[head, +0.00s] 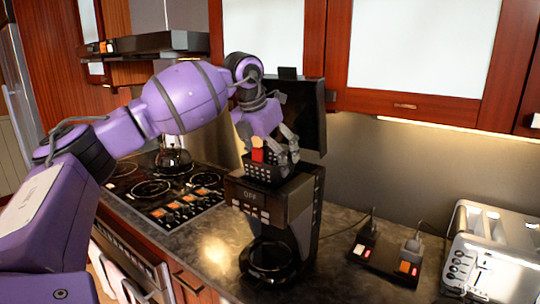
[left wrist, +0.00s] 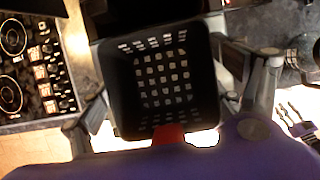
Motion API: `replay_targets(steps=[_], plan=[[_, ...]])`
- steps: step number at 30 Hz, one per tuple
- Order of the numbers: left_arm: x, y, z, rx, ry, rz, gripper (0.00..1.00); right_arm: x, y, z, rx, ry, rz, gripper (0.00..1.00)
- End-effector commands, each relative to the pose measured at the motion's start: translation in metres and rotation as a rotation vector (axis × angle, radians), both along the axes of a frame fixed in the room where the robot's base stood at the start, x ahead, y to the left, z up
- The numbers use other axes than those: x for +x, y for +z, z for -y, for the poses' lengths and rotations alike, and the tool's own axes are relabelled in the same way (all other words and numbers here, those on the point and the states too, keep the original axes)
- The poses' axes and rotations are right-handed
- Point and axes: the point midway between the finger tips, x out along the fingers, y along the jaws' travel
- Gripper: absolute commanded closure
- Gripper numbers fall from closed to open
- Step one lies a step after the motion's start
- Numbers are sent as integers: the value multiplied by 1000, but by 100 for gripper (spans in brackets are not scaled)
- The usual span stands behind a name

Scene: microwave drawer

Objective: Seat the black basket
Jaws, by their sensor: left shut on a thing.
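The black basket (head: 262,174), with perforated walls and a red handle (head: 257,153), is at the top of the black coffee machine (head: 273,207). Its side shows above the machine's rim; whether it touches the machine I cannot tell. The machine's lid (head: 302,112) stands open behind it. My left gripper (head: 277,150) reaches down from above and is shut on the basket. In the left wrist view the basket (left wrist: 160,80) opens toward the camera, showing its holed floor, with the red handle (left wrist: 170,134) at the near side.
A glass carafe (head: 268,262) sits in the machine's base. The stove (head: 160,190) is to the left. A power strip (head: 385,257) with plugs and a silver toaster (head: 492,250) are to the right. Wall cabinets (head: 420,60) hang above and behind the open lid.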

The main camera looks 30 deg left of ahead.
Motion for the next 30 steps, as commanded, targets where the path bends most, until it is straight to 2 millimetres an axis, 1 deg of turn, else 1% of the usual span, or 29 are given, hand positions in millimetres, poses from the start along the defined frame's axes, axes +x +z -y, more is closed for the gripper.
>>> replay_targets(steps=[29,30], plan=[[0,-25,0,0,1,-1,42,-1,-2,0,0,0,-4,60],[0,-25,0,0,0,0,10,-1,-2,0,0,0,-4,60]])
